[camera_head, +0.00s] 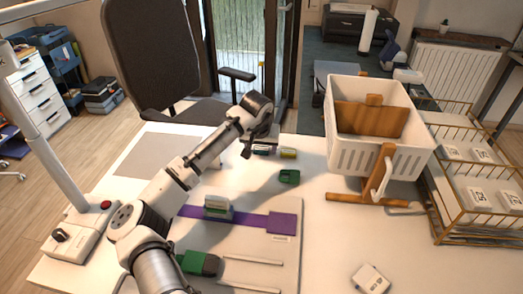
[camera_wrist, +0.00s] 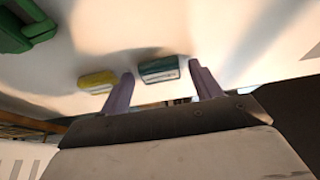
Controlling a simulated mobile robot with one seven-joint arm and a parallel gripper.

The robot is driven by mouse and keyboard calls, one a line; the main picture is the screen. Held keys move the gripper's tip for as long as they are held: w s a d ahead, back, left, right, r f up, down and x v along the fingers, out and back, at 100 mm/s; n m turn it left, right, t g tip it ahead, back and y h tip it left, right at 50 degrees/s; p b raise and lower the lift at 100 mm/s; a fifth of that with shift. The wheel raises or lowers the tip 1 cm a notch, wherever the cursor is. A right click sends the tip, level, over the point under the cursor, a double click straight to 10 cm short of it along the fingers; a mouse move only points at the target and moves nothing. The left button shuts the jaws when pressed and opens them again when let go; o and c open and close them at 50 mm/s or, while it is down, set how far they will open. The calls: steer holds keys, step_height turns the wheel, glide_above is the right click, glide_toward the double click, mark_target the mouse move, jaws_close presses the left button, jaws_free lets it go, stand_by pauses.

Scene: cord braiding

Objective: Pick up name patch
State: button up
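My gripper (camera_head: 256,142) hangs above the far edge of the white table. In the wrist view its two pale fingers are apart (camera_wrist: 160,76), with nothing held. A small block with a dark green top and a pale side (camera_wrist: 160,69) shows between the fingertips, with gaps on both sides. A similar yellow block (camera_wrist: 97,81) lies just left of the fingers. In the head view the green block (camera_head: 261,150) and the yellow block (camera_head: 288,153) lie side by side under the gripper. I cannot tell for certain which is the name patch.
A green clip-like object (camera_head: 289,176) lies nearby. A purple strap (camera_head: 281,223) runs across a board, with a small block (camera_head: 217,205) on it. A white basket (camera_head: 379,155) on a wooden stand and a wire rack (camera_head: 452,239) occupy the right.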

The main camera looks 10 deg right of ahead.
steer(key=c, duration=0.8)
steer(key=shift+r, duration=0.1)
